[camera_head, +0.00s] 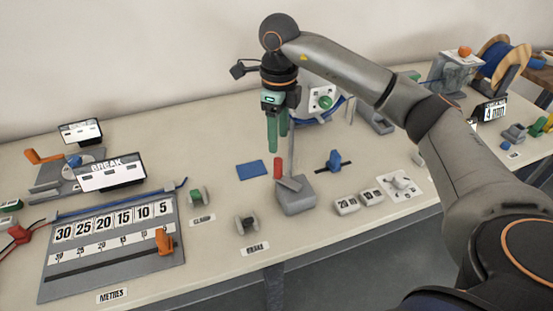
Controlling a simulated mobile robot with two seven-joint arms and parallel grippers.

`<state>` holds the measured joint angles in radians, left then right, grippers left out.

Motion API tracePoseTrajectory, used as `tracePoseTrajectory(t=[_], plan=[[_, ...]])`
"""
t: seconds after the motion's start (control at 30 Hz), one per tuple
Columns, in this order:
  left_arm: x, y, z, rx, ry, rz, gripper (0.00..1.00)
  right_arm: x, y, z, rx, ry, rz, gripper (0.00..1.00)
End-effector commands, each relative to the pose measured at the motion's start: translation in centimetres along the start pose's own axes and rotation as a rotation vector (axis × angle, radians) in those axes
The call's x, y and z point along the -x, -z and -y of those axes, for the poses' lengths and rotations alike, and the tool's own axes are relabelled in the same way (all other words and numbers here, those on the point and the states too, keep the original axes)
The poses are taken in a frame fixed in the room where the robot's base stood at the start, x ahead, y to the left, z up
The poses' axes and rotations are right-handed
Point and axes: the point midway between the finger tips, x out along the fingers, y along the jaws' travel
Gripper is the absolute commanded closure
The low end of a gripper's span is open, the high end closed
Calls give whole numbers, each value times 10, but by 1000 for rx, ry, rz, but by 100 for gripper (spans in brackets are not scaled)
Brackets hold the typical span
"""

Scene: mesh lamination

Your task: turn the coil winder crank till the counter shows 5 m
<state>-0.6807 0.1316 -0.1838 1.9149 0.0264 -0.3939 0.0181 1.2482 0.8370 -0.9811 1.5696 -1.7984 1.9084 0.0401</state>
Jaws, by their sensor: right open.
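A red upright handle (278,168) stands at a grey lever on a grey block (297,198) at the middle of the bench; it looks like the winder crank. Behind it is a white plate with a green knob (325,102) and blue cable, partly hidden by my right arm. My left gripper is out of view.
A METRES board (110,270) with an orange slider (165,242) lies at the left, by a BREAK display (108,172). A blue cable spool (502,60) stands far right.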

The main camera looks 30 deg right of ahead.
Motion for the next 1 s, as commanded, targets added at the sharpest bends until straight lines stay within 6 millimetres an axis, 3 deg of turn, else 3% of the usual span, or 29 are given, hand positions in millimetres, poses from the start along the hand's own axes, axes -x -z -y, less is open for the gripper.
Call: tracePoseTrajectory(t=[0.2, 0.4, 0.6, 0.87, 1.0], plan=[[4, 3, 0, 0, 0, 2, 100, -47, 1, 0, -1, -2, -5, 43], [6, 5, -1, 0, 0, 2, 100, -77, 1, 0, -1, -1, -3, 43], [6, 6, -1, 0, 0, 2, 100, -89, 0, 0, -2, -1, -1, 43], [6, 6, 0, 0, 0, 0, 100, -90, 0, 0, -2, 0, 0, 43], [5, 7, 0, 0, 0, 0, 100, -90, 0, 0, -2, 0, 0, 59]])
